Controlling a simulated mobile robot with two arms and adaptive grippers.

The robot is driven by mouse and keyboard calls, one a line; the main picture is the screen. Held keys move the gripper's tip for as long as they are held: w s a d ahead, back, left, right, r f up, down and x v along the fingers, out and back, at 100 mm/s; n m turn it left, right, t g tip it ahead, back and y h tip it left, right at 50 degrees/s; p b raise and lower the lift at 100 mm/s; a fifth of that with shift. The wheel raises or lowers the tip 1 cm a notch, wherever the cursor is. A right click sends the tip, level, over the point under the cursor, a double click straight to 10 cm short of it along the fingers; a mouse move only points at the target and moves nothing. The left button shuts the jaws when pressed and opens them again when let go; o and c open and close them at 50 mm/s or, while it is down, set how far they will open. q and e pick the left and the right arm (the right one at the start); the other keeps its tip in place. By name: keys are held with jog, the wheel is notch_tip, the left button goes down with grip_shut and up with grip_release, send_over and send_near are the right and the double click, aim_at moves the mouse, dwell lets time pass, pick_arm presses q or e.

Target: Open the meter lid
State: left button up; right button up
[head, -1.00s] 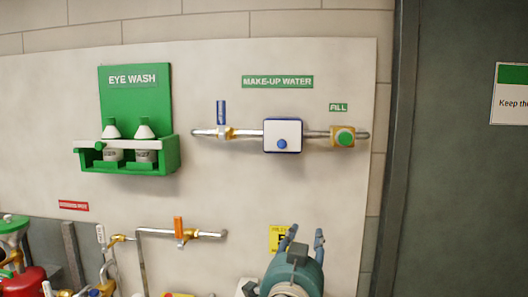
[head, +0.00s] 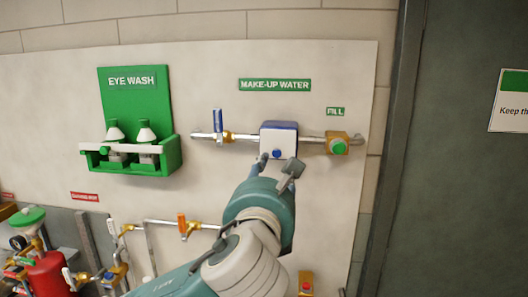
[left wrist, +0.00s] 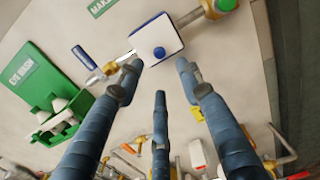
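The meter (head: 279,138) is a box on the make-up water pipe, with a white front lid, blue edges and a blue round knob low on the front. The lid looks shut. It also shows in the left wrist view (left wrist: 150,36), top centre, with its knob (left wrist: 159,53). My left gripper (head: 277,166) is just below the meter in the head view, its fingers pointing up at it. In the left wrist view its fingers (left wrist: 160,72) are spread and empty, with the knob beyond the gap. I cannot tell whether a fingertip touches the meter. My right gripper is not in view.
A blue-handled valve (head: 218,121) is left of the meter and a green fill button (head: 338,148) is right of it. A green eye wash shelf (head: 130,160) sticks out further left. Pipes and an orange-handled valve (head: 183,225) are below. A dark door (head: 465,190) is at the right.

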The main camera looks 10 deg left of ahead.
aim_at(276, 155)
pick_arm(q)
jog(key=w+p, duration=0.3)
jog(key=w, duration=0.5)
jog(key=shift+w+r, duration=0.1)
jog(key=shift+w, duration=0.3)
jog(key=shift+w+p, duration=0.3)
jog(key=shift+w, duration=0.15)
grip_shut()
